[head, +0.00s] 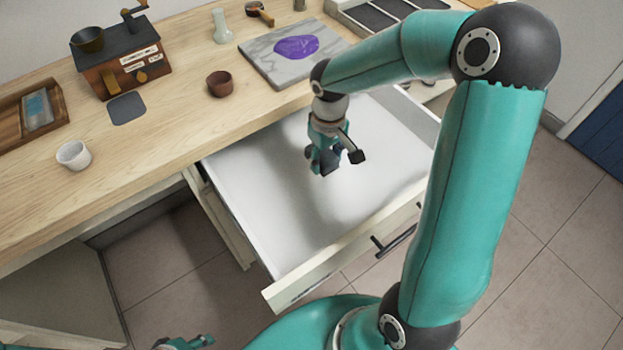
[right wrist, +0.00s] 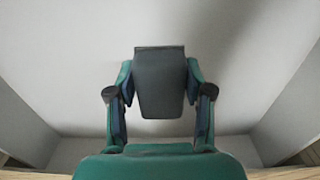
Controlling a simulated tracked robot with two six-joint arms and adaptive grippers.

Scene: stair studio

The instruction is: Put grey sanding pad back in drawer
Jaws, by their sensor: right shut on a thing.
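The grey sanding pad (right wrist: 160,82) is gripped between the fingers of my right gripper in the right wrist view, with pale drawer floor behind it. In the head view my right gripper (head: 333,160) hangs over the inside of the open drawer (head: 290,215). The pad is hard to make out there, and its height above the drawer floor is not clear. The drawer is pulled out from under the bench, and the part of its floor that shows looks empty. My left gripper (head: 184,343) is partly in view at the bottom edge, away from the drawer.
A dark handle (head: 395,240) sticks out from the drawer front.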

